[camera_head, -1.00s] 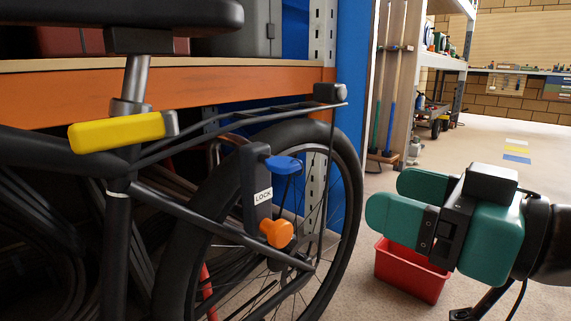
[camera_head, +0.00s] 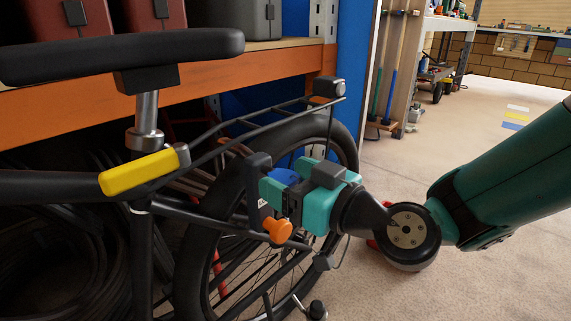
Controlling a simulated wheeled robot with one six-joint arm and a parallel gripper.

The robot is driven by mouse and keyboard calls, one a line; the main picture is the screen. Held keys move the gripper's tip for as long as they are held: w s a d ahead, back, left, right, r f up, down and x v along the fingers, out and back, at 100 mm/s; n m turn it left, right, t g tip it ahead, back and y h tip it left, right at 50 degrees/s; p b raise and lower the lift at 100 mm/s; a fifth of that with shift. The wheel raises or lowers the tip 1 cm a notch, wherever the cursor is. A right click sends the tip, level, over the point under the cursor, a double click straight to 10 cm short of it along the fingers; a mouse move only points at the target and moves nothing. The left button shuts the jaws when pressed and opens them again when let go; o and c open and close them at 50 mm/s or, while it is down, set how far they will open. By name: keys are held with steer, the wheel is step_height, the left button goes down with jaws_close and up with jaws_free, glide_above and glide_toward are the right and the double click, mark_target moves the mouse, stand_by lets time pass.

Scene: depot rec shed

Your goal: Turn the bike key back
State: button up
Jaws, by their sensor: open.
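The bike's dark lock (camera_head: 254,185) sits at the rear wheel (camera_head: 190,235). A blue key-like handle (camera_head: 287,175) projects from its upper part, and an orange knob (camera_head: 277,230) from its lower part. My gripper (camera_head: 285,180) is at the blue handle, with its teal fingers apart on either side of it in the picture. I cannot tell whether they touch it. The fingers and gripper body hide part of the handle and most of the lock's label. The orange knob is just below the gripper, clear of the fingers.
The bike's saddle (camera_head: 120,57), yellow frame piece (camera_head: 140,172) and rear rack (camera_head: 270,115) are close around the lock. An orange shelf beam (camera_head: 60,112) runs behind. Open floor (camera_head: 480,140) lies to the right.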

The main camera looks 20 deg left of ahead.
steer(key=shift+w+a, duration=0.2)
steer(key=shift+a, duration=0.35)
steer(key=c, duration=0.9)
